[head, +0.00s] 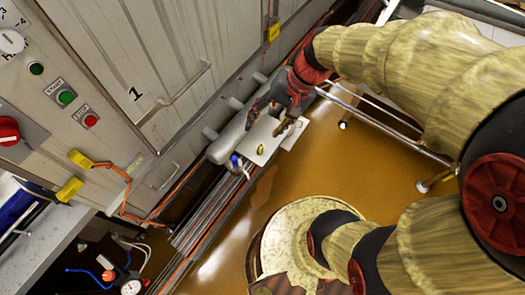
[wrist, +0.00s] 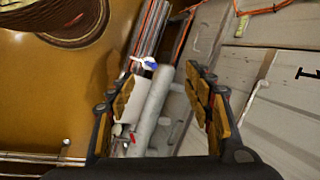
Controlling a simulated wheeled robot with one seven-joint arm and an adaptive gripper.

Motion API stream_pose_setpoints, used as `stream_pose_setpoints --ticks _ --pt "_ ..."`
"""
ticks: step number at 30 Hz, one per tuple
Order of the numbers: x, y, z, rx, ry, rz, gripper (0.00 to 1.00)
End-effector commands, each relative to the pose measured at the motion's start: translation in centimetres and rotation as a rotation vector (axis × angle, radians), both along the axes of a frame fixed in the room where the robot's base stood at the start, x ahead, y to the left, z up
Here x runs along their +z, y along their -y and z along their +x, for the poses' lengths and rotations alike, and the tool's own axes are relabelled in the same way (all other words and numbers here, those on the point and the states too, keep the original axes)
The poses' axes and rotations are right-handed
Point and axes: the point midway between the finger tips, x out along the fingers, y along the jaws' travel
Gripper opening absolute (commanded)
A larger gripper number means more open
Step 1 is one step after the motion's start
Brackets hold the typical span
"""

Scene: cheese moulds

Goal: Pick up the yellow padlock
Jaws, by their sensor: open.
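A small yellow object (head: 261,149), probably the yellow padlock, lies on a white plate (head: 272,138) beside the grey pipe. It is too small for me to make out its shackle. My gripper (head: 267,124) is open above the plate, close to the yellow object and apart from it. In the wrist view the open fingers (wrist: 161,82) frame the grey pipe, and the white plate (wrist: 128,112) shows beside the left finger. I cannot make out the padlock in the wrist view; the left finger may hide it.
A grey pipe (head: 231,138) with stubs runs along the cabinet (head: 135,55). A blue and white item (head: 235,161) lies by its end. Other yellow pieces sit on the cabinet (head: 273,31) and on orange cable (head: 80,158).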

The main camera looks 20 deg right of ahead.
Motion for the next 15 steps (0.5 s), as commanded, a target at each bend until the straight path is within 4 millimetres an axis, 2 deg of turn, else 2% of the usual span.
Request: stream_pose_setpoints --ticks 1,8,15 --pt "-2.5 0.1 0.9 -0.062 -0.059 0.067 0.52" --pt "-10.9 0.4 5.4 -0.359 -0.253 0.369 0.52" --pt "-21.2 3.0 9.3 -0.719 -0.403 0.665 0.52"
